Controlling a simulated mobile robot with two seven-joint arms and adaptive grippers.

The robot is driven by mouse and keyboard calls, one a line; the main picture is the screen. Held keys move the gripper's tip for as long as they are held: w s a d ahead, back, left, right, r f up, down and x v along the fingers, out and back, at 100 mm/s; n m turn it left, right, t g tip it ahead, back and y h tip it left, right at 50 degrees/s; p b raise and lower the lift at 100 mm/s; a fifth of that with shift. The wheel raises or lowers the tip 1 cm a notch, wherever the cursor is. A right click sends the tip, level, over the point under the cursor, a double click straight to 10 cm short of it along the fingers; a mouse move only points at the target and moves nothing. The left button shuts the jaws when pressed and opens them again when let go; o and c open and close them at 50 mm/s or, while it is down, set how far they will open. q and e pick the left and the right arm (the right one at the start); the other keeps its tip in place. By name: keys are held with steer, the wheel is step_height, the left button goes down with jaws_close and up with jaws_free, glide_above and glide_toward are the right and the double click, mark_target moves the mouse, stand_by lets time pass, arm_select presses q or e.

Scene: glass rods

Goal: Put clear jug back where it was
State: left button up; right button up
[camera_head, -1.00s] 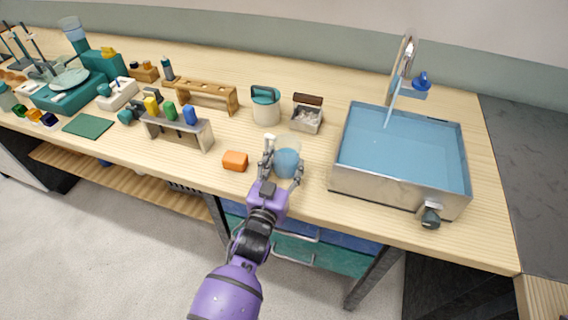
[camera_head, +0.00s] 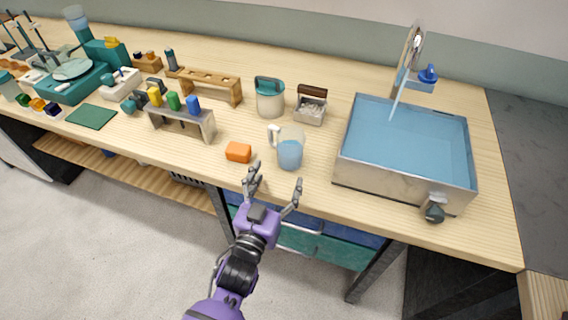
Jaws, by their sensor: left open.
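The clear jug (camera_head: 289,152) stands upright on the wooden bench near its front edge, with blue liquid in its lower part and its handle toward the left. My left gripper (camera_head: 273,185) is open and empty. It is in front of the jug, near the bench's front edge, with its fingers spread and apart from the jug. My right gripper is not in view.
An orange block (camera_head: 238,152) lies just left of the jug. A lidded container (camera_head: 270,98) and a small box of white pieces (camera_head: 310,105) stand behind it. A water-filled sink (camera_head: 345,172) is to the right, and a rack with coloured stoppers (camera_head: 182,124) to the left.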

arm_select(q)
steer(key=v, duration=0.2)
steer(key=shift+s+f, duration=0.1)
steer(key=shift+s, duration=0.25)
steer(key=shift+s+a, duration=0.15)
steer(key=shift+s, duration=0.25)
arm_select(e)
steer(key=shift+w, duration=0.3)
arm_select(q)
steer(key=s+a+f+n+g+y, duration=0.1)
steer(key=s+a+f+g, duration=0.2)
steer(key=s+a+f, duration=0.2)
steer(key=s+a+f+n+g+y, duration=0.1)
steer(key=s+a+f+g+y, duration=0.1)
steer(key=s+a+f, duration=0.4)
steer(key=s+a+f+n+g+y, duration=0.1)
steer(key=s+a+f+g, duration=0.3)
steer(key=s+f, duration=0.7)
steer(key=s+a+y, duration=0.1)
steer(key=s+a, duration=0.1)
steer(key=s, duration=0.3)
steer(key=shift+s+f, duration=0.2)
steer(key=shift+s, duration=0.15)
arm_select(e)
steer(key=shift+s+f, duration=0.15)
